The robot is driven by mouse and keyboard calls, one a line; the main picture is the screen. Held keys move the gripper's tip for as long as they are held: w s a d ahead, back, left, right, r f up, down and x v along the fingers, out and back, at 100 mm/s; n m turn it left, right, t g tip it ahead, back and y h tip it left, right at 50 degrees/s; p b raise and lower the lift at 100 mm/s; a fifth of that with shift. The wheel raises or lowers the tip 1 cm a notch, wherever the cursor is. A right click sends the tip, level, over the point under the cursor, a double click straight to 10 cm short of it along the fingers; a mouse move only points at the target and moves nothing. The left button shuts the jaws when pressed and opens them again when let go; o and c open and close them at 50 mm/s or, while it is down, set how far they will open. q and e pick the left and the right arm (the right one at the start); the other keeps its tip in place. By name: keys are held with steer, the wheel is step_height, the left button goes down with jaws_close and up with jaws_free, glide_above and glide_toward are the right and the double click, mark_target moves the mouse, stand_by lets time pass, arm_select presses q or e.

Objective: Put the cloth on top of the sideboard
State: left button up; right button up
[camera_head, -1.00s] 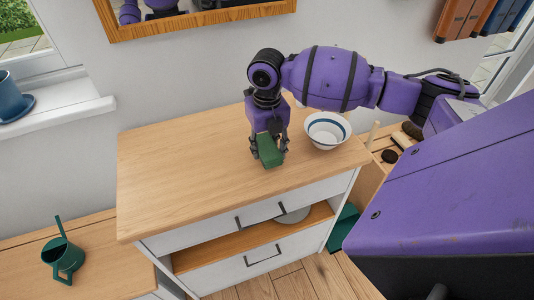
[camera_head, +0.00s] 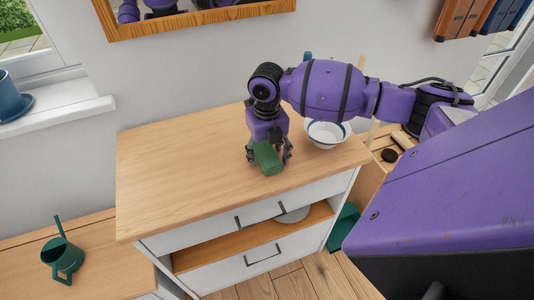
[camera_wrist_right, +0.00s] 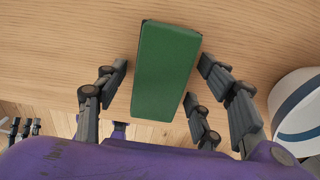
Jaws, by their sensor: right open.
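The cloth (camera_head: 268,157) is a green folded block on the front right part of the wooden top of the sideboard (camera_head: 180,170). It also shows in the right wrist view (camera_wrist_right: 167,70), over the wood surface. My right gripper (camera_head: 269,162) is over the cloth from above. Its fingers are open, one side to the left of the cloth and the other to the right, with gaps visible in the right wrist view (camera_wrist_right: 163,80). Whether the cloth lies fully flat on the top is hard to tell.
A white bowl with a blue band (camera_head: 327,135) stands just right of my right gripper; it also shows in the right wrist view (camera_wrist_right: 297,105). A green watering can (camera_head: 65,259) is on a lower wooden surface at left. The left of the sideboard top is clear.

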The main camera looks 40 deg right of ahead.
mark_target(267, 154)
step_height(267, 154, up, 12)
steer(key=shift+r, duration=0.15)
stand_by(0.4)
steer(key=shift+a, duration=0.1)
